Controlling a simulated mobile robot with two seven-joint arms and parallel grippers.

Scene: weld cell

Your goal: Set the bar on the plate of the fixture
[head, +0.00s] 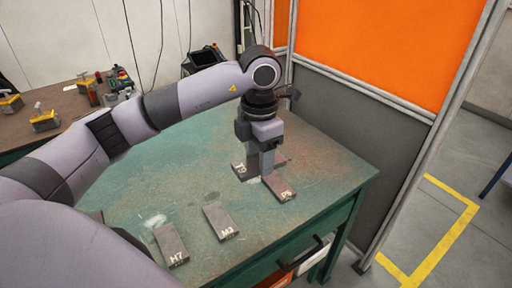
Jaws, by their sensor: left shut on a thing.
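Several dark flat bars lie on the green table, each with white lettering at one end. One (220,220) appears marked M3 and another (171,245) M7, both apart from my arm. A bar (281,188) that looks marked P5 lies just right of the fingers, and one (239,172) that looks marked T9 lies just left of them. My left gripper (260,172) points straight down at table height, shut on a bar; its fingers hide which of these two. I cannot make out the fixture or its plate. My right gripper is out of view.
The green table (130,190) has free room at its middle and left. A grey and orange partition (370,130) stands along its far right side. A brown bench (60,120) at the back left holds yellow clamps and small tools. A drawer handle (302,254) sticks out in front.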

